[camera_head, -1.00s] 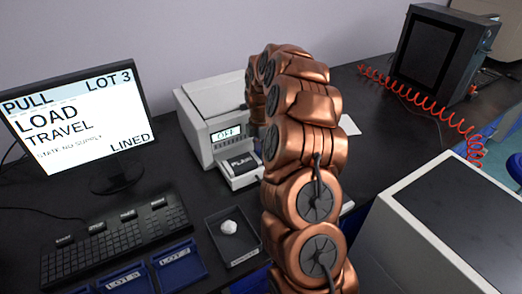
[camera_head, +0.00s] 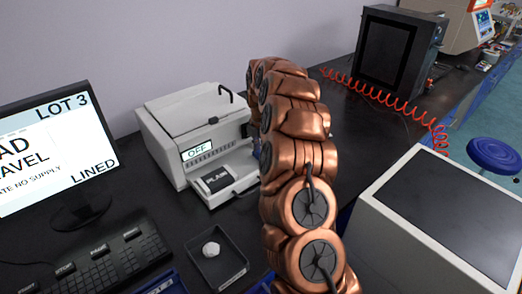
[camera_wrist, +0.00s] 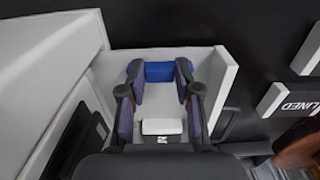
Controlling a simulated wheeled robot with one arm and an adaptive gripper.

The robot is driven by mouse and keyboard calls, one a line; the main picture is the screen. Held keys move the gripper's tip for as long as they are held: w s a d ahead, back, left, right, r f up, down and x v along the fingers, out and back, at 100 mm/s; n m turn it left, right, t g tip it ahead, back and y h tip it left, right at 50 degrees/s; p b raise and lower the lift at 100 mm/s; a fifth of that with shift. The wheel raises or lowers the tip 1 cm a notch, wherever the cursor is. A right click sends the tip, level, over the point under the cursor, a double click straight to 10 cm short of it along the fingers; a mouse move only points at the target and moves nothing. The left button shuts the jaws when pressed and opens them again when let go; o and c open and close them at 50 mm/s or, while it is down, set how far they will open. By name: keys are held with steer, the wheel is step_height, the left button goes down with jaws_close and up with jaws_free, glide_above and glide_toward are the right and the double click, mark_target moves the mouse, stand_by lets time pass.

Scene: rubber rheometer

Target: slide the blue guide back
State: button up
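A white bench instrument (camera_head: 185,122) with an "OFF" display stands left of my arm in the head view. In the wrist view, the blue guide (camera_wrist: 160,72) is a short blue bar at the far end of a white bay (camera_wrist: 222,82). My gripper (camera_wrist: 160,84) points down at it, fingers wide apart with purple pads, one at each end of the bar. I cannot tell whether the pads touch it. My arm hides the gripper in the head view.
A dark tray (camera_head: 218,262) with a white lump (camera_head: 211,249) lies in front of the instrument. A monitor (camera_head: 55,150) and keyboard (camera_head: 95,262) are on the left. A red coiled hose (camera_head: 395,100) runs along the right. A grey-topped cabinet (camera_head: 450,215) is near right.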

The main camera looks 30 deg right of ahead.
steer(key=o, duration=0.4)
steer(key=shift+d, duration=0.1)
step_height(320, 180, up, 12)
stand_by(0.6)
stand_by(0.4)
